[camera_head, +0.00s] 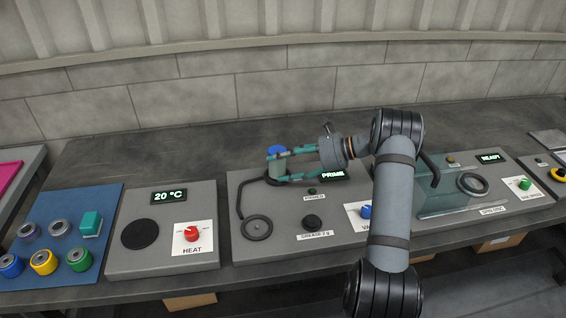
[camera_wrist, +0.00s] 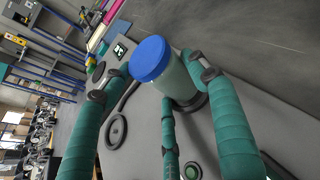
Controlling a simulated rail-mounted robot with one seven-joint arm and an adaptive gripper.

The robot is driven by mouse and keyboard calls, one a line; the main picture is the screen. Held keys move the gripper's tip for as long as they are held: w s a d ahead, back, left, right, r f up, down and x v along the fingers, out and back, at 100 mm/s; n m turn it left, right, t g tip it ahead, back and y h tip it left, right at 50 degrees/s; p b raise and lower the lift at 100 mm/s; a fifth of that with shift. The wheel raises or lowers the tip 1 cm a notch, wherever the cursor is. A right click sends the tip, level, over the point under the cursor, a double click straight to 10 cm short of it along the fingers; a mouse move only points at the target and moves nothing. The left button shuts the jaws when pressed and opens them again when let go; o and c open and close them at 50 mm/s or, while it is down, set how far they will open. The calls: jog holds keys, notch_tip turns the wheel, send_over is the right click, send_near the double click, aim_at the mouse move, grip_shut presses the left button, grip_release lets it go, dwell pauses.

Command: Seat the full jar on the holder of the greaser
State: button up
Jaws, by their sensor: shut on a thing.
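The jar (camera_head: 278,169), pale grey-green with a blue lid, is upright over the left part of the greaser (camera_head: 280,225), a grey panel. My gripper (camera_head: 274,166) has teal fingers shut around the jar's sides. In the wrist view the jar (camera_wrist: 178,82) stands between the fingers, its blue lid (camera_wrist: 151,59) towards the camera. A black ring, the holder (camera_wrist: 193,104), shows at the jar's lower end; I cannot tell whether the jar is fully down on it. A hose (camera_head: 239,195) runs from there to a round black ring (camera_head: 257,228). The greaser's display (camera_head: 333,174) reads PRIME.
Left of the greaser is a heat panel (camera_head: 150,262) showing 20 °C with a red knob (camera_head: 192,233). To the right stands a clear teal box (camera_head: 440,195) on a panel reading READY. The bench behind is clear.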

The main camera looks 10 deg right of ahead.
jog(key=shift+f, duration=0.35)
jog(key=o, duration=1.4)
jog(key=shift+d, duration=0.1)
jog(key=v, duration=1.2)
jog(key=shift+a, duration=0.25)
jog(key=x, duration=1)
jog(key=shift+w+a+f, duration=0.2)
jog(key=shift+a+f, duration=0.05)
jog(key=shift+a, duration=0.05)
